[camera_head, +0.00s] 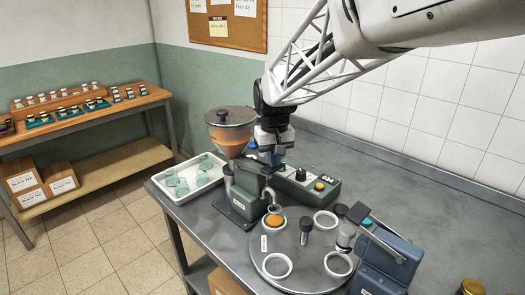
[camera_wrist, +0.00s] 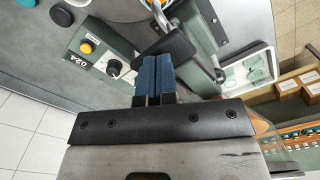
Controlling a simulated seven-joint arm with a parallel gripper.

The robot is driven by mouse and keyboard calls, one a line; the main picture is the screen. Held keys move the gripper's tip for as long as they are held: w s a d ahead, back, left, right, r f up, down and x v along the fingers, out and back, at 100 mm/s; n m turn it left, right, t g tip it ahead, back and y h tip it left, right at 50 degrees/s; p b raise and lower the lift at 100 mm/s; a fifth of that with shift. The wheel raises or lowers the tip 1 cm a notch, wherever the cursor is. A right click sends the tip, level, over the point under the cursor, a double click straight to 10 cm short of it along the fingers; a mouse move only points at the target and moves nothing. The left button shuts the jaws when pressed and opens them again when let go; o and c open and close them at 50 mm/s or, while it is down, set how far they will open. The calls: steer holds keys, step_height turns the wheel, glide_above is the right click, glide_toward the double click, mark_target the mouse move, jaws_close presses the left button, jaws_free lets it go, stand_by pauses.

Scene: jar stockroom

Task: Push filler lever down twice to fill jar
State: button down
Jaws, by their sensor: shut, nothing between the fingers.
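The filler has a clear hopper (camera_head: 229,138) of orange contents and a green body (camera_head: 250,185). My gripper (camera_head: 272,160) is over the filler body, pointing down, and hides part of it. In the wrist view the blue fingers of my gripper (camera_wrist: 153,60) are together and empty. A black lever grip (camera_wrist: 172,44) on a metal rod lies right at the fingertips; I cannot tell whether they touch. A jar with orange contents (camera_head: 274,221) sits below the filler's front on the round turntable (camera_head: 262,243).
A green control box (camera_head: 318,192) with a knob, an orange button and a display reading 024 stands right of the filler. A white tray (camera_head: 178,196) of glass jars is at left. A blue-grey device (camera_head: 390,262) stands at front right.

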steer(key=shift+s+d+f, duration=0.15)
steer(key=shift+f, duration=2.5)
steer(key=shift+r, duration=3.5)
steer(key=shift+r, duration=0.1)
steer(key=shift+r, duration=2.4)
steer(key=shift+s+d, duration=0.1)
